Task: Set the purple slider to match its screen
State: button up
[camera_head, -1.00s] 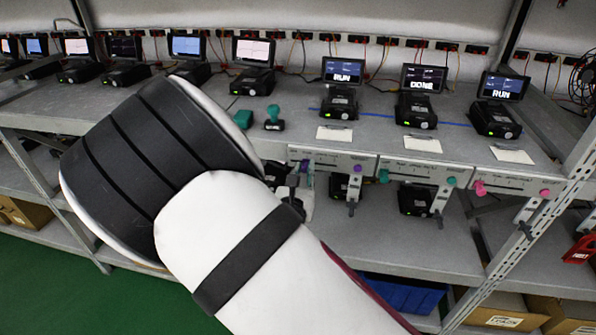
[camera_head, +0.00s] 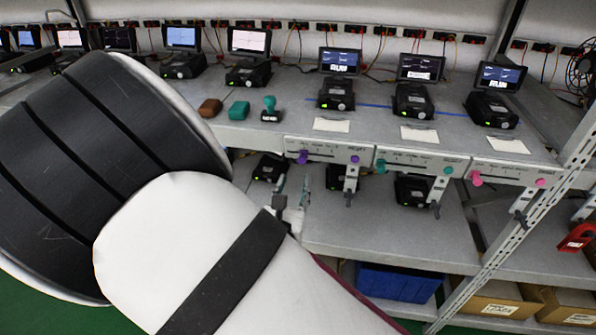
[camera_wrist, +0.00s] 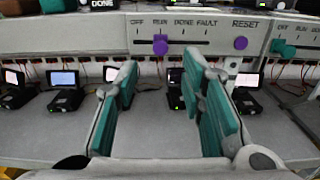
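The purple slider knob (camera_wrist: 160,44) sits under the RUN mark of its scale in the wrist view. It also shows on the left panel (camera_head: 328,152) of the shelf front in the head view. Its scale reads OFF, RUN, DONE, FAULT. A purple RESET button (camera_wrist: 240,43) is to its right. The screen (camera_head: 340,62) above that panel has white lettering, smeared now; it read RUN one second ago. My gripper (camera_wrist: 165,105) is open and empty, with teal pads apart, below and in front of the panel. It shows small in the head view (camera_head: 291,190).
A teal slider knob (camera_head: 381,166) and a pink one (camera_head: 476,178) are on panels to the right. A teal-handled stamp (camera_head: 270,108) stands on the upper shelf. Brackets (camera_head: 350,180) hang under the panels. Several devices stand on the lower shelf (camera_head: 370,230).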

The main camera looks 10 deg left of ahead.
jog(key=s, duration=0.3)
jog(key=shift+s, duration=0.3)
jog(key=shift+d, duration=0.1)
jog(key=w+d+r+m+g+h, duration=0.1)
jog(key=d+r+m+g+h, duration=0.1)
jog(key=d+r+m+h, duration=0.3)
jog(key=d+m+g+h, duration=0.1)
jog(key=d+m, duration=0.2)
jog(key=d, duration=0.4)
jog(key=w+d+r+m+g+h, duration=0.1)
jog(key=d+r+m+g+h, duration=0.15)
jog(key=d+m+h, duration=0.2)
jog(key=s+d+r+m+g, duration=0.2)
jog(key=s+d+m+g, duration=0.2)
jog(key=d, duration=0.3)
jog(key=s+d+r+m+g, duration=0.1)
jog(key=s+d+m+g, duration=0.2)
jog(key=d+m, duration=0.3)
jog(key=s+d+r+m+g+y, duration=0.35)
jog(key=s+m+y, duration=0.3)
jog(key=s, duration=0.35)
jog(key=s+a+r+m+t+y, duration=0.3)
jog(key=s+r+m+y, duration=0.1)
jog(key=m, duration=0.3)
jog(key=shift+r, duration=0.7)
